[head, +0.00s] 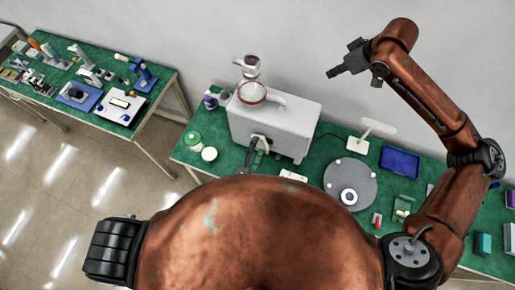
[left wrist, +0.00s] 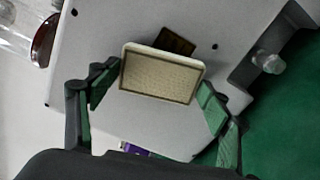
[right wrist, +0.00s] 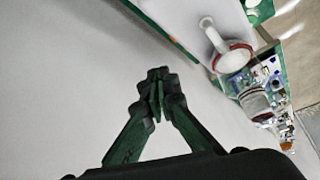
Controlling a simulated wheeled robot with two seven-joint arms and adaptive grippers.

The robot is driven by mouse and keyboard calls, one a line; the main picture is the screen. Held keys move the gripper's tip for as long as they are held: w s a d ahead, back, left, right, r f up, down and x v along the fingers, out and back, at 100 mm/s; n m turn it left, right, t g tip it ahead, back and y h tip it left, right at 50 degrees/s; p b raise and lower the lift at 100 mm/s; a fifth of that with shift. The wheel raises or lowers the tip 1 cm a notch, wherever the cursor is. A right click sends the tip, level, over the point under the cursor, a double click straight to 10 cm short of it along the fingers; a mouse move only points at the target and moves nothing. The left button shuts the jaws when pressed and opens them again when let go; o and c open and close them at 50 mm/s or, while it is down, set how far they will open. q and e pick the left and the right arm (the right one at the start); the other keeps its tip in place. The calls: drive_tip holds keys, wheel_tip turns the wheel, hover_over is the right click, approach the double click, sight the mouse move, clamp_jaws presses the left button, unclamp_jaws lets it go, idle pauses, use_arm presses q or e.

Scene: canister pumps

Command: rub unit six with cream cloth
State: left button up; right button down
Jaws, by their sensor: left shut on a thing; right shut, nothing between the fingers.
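A large white pump unit (head: 293,128) stands on the green table, with a red-rimmed bowl (head: 252,93) on top. I cannot read a number on it. My left gripper (head: 259,143) is at its front face. In the left wrist view, the left gripper (left wrist: 160,78) is shut on a cream rectangular pad, the cream cloth (left wrist: 160,76), close to the unit's pale face (left wrist: 130,125); contact cannot be told. The head view does not show the cloth clearly. My right gripper (head: 337,71) is shut and empty, raised near the wall; its fingertips (right wrist: 158,85) meet in the right wrist view.
A dark bottle with purple (head: 210,101), a green-lidded jar (head: 193,138) and a white round piece (head: 209,154) stand left of the unit. A grey disc (head: 337,174), a white stand (head: 358,143) and a blue tray (head: 400,161) lie right. A second cluttered table (head: 140,122) is at the left.

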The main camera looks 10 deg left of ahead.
sight(266, 147)
use_arm(q)
drive_tip(key=shift+w+d, duration=0.1)
drive_tip(key=shift+w, duration=0.25)
drive_tip(key=shift+s+d, duration=0.25)
drive_tip(key=shift+d, duration=0.5)
drive_tip(key=shift+s+d, duration=0.25)
drive_tip(key=shift+d, duration=0.45)
drive_tip(key=shift+s+d, duration=0.15)
drive_tip(key=shift+d, duration=0.6)
drive_tip(key=shift+s+d, duration=0.15)
drive_tip(key=shift+d, duration=0.55)
drive_tip(key=shift+w+a+r, duration=0.1)
drive_tip(key=shift+w+a, duration=0.15)
drive_tip(key=shift+a, duration=0.45)
drive_tip(key=shift+w+a, duration=0.25)
drive_tip(key=shift+a, duration=0.45)
drive_tip(key=shift+w+a+r, duration=0.1)
drive_tip(key=shift+w+a, duration=0.15)
drive_tip(key=shift+a, duration=0.45)
drive_tip(key=shift+w+a, duration=0.2)
drive_tip(key=shift+a, duration=0.75)
drive_tip(key=shift+s, duration=0.15)
